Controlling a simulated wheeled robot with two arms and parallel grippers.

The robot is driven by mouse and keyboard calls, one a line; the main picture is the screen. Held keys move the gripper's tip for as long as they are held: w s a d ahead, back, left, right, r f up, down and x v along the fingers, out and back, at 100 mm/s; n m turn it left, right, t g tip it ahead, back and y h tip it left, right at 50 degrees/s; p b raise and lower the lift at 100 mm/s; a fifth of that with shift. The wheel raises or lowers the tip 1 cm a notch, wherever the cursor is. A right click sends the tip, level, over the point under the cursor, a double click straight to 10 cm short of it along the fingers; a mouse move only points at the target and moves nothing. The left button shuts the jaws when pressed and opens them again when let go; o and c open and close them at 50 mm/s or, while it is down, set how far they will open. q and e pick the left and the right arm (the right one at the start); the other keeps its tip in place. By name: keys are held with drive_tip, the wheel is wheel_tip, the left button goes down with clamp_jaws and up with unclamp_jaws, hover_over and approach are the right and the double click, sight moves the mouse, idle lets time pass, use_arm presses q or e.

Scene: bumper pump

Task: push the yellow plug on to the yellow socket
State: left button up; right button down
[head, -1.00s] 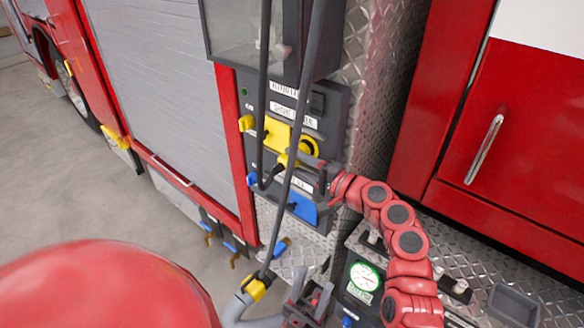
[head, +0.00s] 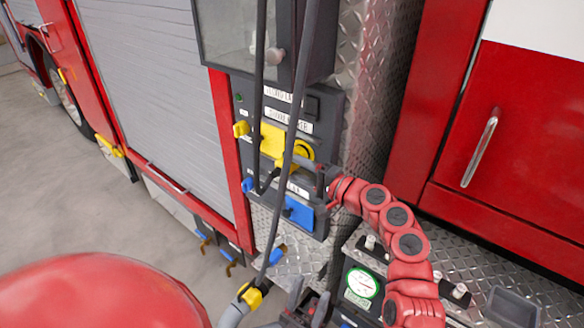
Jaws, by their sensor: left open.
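The yellow socket (head: 303,151) is a round yellow ring beside a yellow plate on the dark panel. A small yellow piece (head: 284,166), which looks like the yellow plug, is just below and left of the ring, where a looped dark cable ends. It is partly hidden by a hanging cable, and I cannot tell whether it touches the socket. My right gripper (head: 320,176) is at the panel beside this piece; its fingers are too small and covered to read. My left gripper (head: 307,303) is low at the bottom edge, its dark fingers apart and empty, well below the socket.
Two dark cables hang across the panel; the thicker ends at a yellow-banded grey coupling (head: 252,296). A blue socket flap (head: 299,213) sits below the yellow one. A round gauge (head: 362,283) stands on the tread-plate bumper (head: 450,255). A glazed box (head: 229,35) juts out above.

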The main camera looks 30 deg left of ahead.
drive_tip(key=shift+b, duration=0.45)
idle(0.8)
drive_tip(key=shift+w+b, duration=0.35)
drive_tip(key=shift+b, duration=0.4)
idle(0.8)
drive_tip(key=shift+c, duration=1.4)
unclamp_jaws()
drive_tip(key=shift+d, duration=0.15)
